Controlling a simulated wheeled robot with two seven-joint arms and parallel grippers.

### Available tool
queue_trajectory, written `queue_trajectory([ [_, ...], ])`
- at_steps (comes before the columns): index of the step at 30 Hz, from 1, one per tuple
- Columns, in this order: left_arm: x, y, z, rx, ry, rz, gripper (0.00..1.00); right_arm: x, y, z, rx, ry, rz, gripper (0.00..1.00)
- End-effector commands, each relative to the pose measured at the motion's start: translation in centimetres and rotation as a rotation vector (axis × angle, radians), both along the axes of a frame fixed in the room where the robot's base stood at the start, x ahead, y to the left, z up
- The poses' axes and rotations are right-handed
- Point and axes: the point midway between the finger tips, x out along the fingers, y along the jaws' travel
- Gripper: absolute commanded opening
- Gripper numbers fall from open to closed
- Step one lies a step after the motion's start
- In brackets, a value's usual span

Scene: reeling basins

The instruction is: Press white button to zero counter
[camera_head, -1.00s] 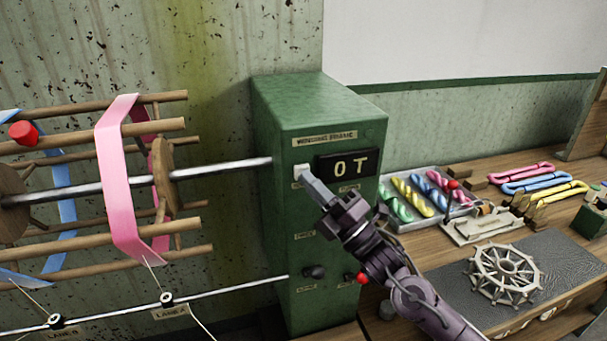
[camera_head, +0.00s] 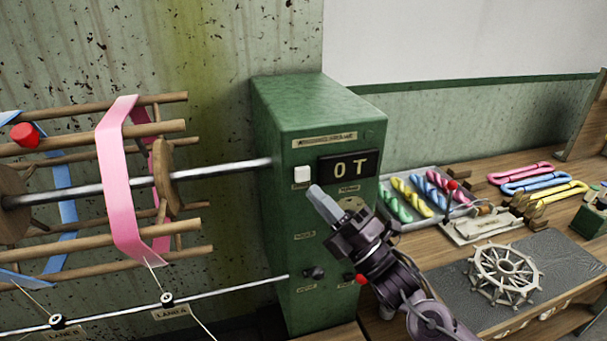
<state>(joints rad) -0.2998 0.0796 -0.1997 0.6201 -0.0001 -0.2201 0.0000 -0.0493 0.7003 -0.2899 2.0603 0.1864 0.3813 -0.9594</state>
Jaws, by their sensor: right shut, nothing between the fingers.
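The white button (camera_head: 302,174) is a small square on the front of the green machine box (camera_head: 291,120), left of the counter display (camera_head: 348,165). The display reads "0 T". My right gripper (camera_head: 314,191) is shut and empty. Its fingertips are just below and to the right of the button, apart from it in the picture, and the whole button face is visible. My left gripper is not in view.
A wooden reel with a pink band (camera_head: 116,180) and blue bands stands left of the box on a metal shaft (camera_head: 225,170). Black knobs sit lower on the box front. A tray of coloured skeins (camera_head: 402,226) and a spoked wheel (camera_head: 505,273) are on the bench at right.

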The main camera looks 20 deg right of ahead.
Motion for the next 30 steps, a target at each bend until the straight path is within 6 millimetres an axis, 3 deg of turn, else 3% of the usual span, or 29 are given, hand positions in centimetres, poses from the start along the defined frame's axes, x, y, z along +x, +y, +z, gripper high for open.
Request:
queue_trajectory([
  [7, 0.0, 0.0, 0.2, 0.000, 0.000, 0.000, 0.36, -1.8, 0.0, 0.0, -0.001, 0.001, 0.001, 0.00],
  [20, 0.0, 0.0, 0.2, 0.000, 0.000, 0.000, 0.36, -1.6, -0.1, -0.7, 0.028, 0.062, -0.011, 0.00],
  [23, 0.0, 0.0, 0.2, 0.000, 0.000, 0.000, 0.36, -0.8, -0.3, -2.6, 0.104, 0.223, -0.041, 0.00],
  [27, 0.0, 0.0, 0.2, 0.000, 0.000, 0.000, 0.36, -0.3, -0.9, -7.6, 0.286, 0.585, -0.118, 0.00],
  [30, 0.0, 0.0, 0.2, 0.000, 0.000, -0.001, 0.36, -1.2, -1.5, -11.7, 0.436, 0.857, -0.196, 0.00],
])
